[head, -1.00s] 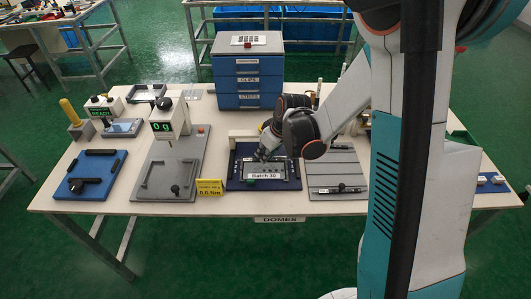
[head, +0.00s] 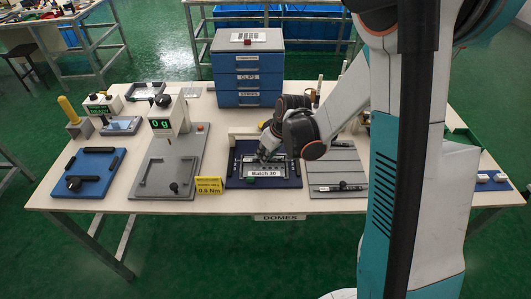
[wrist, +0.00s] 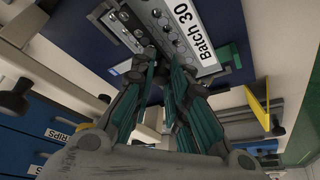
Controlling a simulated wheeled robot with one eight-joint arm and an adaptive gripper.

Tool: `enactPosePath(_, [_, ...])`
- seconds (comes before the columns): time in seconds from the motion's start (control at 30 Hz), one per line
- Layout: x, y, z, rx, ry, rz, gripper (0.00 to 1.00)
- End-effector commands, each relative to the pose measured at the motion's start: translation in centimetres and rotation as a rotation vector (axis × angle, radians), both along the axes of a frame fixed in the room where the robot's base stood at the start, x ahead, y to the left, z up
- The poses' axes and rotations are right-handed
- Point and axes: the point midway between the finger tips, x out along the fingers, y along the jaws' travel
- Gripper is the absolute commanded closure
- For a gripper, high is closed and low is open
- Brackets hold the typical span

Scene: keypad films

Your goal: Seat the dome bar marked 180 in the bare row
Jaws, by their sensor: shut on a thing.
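The keypad plate (head: 249,166) labelled "Batch 30" lies in a dark blue fixture (head: 236,183) at the front middle of the table. In the wrist view the plate (wrist: 201,62) shows rows of small round domes beside its white label (wrist: 193,33). My gripper (head: 264,156) is over the plate, and in the wrist view its fingertips (wrist: 163,68) are close together at the plate's edge. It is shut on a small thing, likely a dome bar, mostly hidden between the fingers. I cannot read a 180 mark or make out the bare row.
A grey grooved board (head: 337,165) lies right of the fixture. A grey press stand (head: 166,178) reading 0 g and a yellow sign (head: 208,187) stand left of it. A blue drawer cabinet (head: 247,70) is behind. A blue plate with black handles (head: 91,173) lies far left.

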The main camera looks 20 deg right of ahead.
Motion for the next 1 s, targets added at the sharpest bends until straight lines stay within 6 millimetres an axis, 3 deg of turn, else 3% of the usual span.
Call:
enactPosePath(0.4, [0.0, 0.0, -1.04, 0.0, 0.0, 0.0, 1.0])
enactPosePath(0.43, [0.0, 0.0, -1.04, 0.0, 0.0, 0.0, 0.83])
enactPosePath(0.53, [0.0, 0.0, -0.95, 0.0, 0.0, 0.0, 0.62])
enactPosePath(1.0, [-0.25, -0.13, -0.29, 0.0, 0.0, 0.0, 0.62])
